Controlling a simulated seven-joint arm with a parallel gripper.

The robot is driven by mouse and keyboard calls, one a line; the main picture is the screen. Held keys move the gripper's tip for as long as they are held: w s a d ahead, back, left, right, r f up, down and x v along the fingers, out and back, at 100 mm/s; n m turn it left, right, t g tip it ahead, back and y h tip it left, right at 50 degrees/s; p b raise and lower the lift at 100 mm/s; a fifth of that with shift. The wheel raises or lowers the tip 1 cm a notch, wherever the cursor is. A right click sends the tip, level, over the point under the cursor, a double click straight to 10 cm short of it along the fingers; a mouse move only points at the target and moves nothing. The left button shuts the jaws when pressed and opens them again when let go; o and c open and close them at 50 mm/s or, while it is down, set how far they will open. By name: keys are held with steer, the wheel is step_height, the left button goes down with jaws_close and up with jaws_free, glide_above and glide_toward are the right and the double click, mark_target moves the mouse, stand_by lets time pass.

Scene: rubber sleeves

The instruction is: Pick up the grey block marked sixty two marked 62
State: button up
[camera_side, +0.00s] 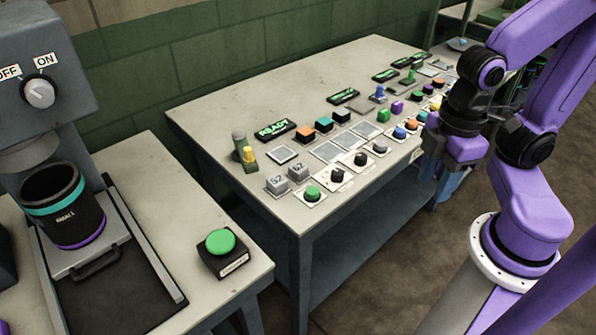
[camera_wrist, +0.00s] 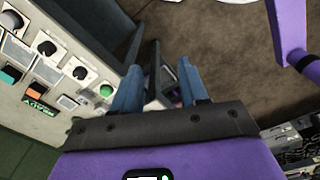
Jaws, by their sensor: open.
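Two small grey blocks stand side by side near the left end of the long table in the side view. The right one, the grey block marked 62 (camera_side: 299,173), sits just behind a green button. The left one, the other grey block (camera_side: 277,185), has a mark that looks like 52. My gripper (camera_side: 447,186) is at the table's right front side, well to the right of both blocks. Its blue fingers also show in the wrist view (camera_wrist: 161,88), apart with nothing held between them. I cannot make out the marked block clearly in the wrist view.
The long table (camera_side: 240,95) carries rows of buttons, knobs and coloured blocks. A green button (camera_side: 312,192) is in front of the grey blocks. A yellow-green lever piece (camera_side: 244,152) stands behind them. A second table at left holds a machine with a black cup (camera_side: 65,205).

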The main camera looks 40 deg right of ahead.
steer(key=o, duration=0.4)
steer(key=shift+o, duration=0.2)
steer(key=n, duration=0.6)
glide_above(298, 167)
step_height(298, 167, down, 12)
steer(key=shift+w+r, duration=0.15)
steer(key=shift+r, duration=0.05)
steer(key=shift+f, duration=2.6)
